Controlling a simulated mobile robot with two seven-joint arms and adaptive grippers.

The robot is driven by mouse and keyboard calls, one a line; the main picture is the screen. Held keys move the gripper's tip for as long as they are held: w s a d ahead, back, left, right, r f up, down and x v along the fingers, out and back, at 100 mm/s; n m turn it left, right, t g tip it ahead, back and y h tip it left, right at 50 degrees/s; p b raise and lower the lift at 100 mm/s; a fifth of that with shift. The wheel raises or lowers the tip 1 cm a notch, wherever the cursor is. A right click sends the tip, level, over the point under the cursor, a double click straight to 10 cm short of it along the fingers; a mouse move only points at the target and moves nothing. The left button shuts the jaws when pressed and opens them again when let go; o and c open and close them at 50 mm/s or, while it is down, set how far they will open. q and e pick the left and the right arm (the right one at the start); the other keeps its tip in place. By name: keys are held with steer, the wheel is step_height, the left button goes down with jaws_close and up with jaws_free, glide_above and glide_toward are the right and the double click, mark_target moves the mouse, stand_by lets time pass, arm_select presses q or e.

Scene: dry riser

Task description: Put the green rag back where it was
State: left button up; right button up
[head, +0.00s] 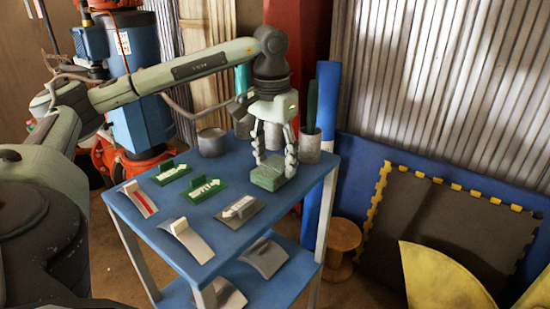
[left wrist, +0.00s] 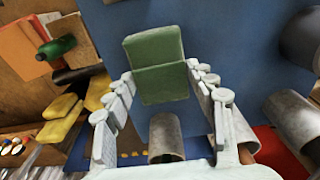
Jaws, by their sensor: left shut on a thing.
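The green rag (head: 268,177) is a folded, block-like green pad at the back right of the blue table top (head: 232,160). My left gripper (head: 275,163) points down over it, with its fingers shut on the rag's two sides. In the left wrist view the rag (left wrist: 158,66) sits between the fingertips of the gripper (left wrist: 161,76), with a fold line across it. The rag is at or just above the blue surface; I cannot tell whether it touches. My right gripper is not in view.
Several signs and plates lie on the table, including a green arrow sign (head: 203,189) and a grey arrow plate (head: 240,209). Grey cylinders (head: 211,143) stand along the back; one at the right (head: 310,147) holds a green thing. A wooden spool (head: 343,238) stands on the floor.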

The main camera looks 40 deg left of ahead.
mark_target(274, 167)
arm_select(q)
steer(key=o, duration=1.1)
steer(key=shift+f, duration=0.1)
steer(key=shift+o, duration=0.2)
steer(key=shift+s+r, duration=0.15)
steer(key=shift+r, duration=3.65)
